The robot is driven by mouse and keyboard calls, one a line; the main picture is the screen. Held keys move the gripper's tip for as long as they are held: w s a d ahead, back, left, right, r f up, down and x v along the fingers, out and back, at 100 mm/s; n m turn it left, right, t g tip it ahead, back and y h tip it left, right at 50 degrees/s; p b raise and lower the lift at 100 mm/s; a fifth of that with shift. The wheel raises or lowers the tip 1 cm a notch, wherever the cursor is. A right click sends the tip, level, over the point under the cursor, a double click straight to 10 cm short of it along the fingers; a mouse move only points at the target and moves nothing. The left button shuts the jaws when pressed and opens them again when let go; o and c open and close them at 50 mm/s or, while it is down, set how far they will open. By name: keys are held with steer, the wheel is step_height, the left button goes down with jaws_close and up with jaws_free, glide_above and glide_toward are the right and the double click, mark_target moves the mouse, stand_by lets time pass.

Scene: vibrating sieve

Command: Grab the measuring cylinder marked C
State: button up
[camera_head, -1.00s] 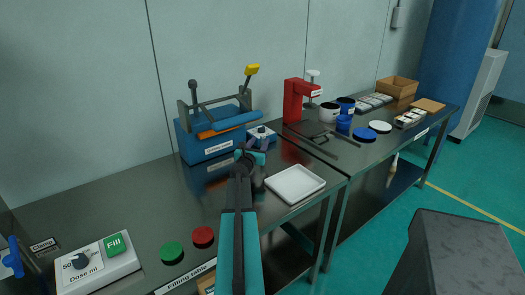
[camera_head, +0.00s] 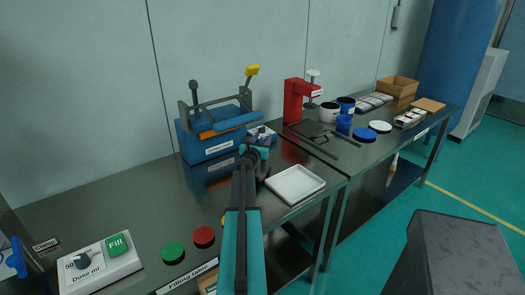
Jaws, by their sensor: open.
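I cannot make out a measuring cylinder marked C in this view. My arm reaches from the bottom edge over the filling table (camera_head: 100,205), and my gripper (camera_head: 263,137) is at its far end. The gripper is open, small and seen from behind, in front of a small control box (camera_head: 252,132) beside the blue machine. The arm and gripper hide part of the table there, and I see nothing held between the fingers.
A blue machine (camera_head: 207,143) stands left of my gripper, with a white tray (camera_head: 295,184) to the right. A dose box (camera_head: 98,262), green knob (camera_head: 172,252) and red knob (camera_head: 204,237) are at the near left. A red press (camera_head: 296,100) stands on the farther table.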

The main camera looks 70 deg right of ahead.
jaws_close()
stand_by(0.3)
steer(key=shift+r, duration=0.2)
